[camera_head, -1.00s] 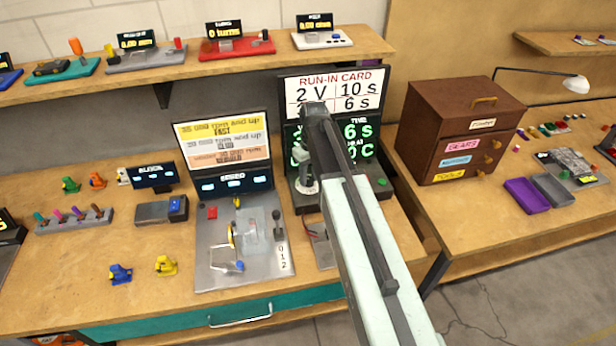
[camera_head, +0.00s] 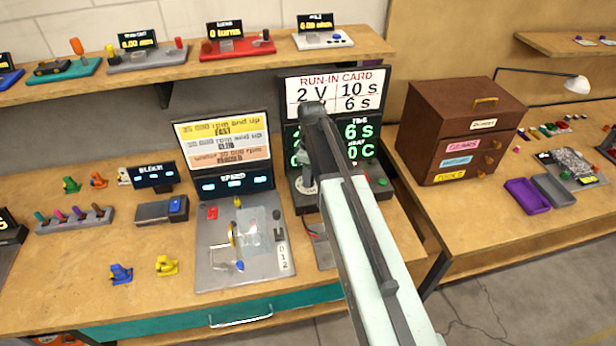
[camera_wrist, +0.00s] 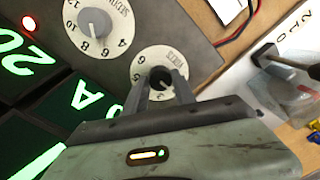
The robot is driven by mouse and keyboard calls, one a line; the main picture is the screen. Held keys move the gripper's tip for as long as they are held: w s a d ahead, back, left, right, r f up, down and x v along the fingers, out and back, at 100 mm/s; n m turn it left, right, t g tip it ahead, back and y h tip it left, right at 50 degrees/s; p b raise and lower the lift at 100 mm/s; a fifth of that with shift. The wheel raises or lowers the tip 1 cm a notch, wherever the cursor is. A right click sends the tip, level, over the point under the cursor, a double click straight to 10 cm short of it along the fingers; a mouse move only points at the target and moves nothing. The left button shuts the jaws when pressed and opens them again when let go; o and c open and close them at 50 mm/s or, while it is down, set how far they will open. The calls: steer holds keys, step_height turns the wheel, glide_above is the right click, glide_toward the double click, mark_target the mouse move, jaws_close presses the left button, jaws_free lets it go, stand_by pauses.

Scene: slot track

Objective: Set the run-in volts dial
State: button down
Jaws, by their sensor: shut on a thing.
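The volts dial (camera_wrist: 166,58) is a white numbered disc with a small dark knob (camera_wrist: 160,79). In the wrist view my gripper (camera_wrist: 161,80) is shut on this knob, one finger on each side. The fingers hide the lower part of the disc, and the pointer's setting cannot be read. The run-in card (camera_head: 333,88) in the head view reads 2 V, 10 s on its top line and 6 s below, partly hidden by my arm. My arm also hides much of the display (camera_head: 360,142) under the card.
A larger seconds dial (camera_wrist: 98,24) with a grey knob is close beside the volts dial, near a lit red lamp (camera_wrist: 28,23). Left of the run-in unit stands the speed panel (camera_head: 243,250) with a clear cover. A brown drawer cabinet (camera_head: 455,130) stands to the right.

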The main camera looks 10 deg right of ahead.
stand_by(0.4)
steer(key=c, duration=1)
jaws_free()
steer(key=shift+c, duration=0.2)
steer(key=r+p, duration=0.8)
steer(key=shift+w+d, duration=0.15)
steer(key=shift+w, duration=0.1)
steer(key=shift+f, duration=0.15)
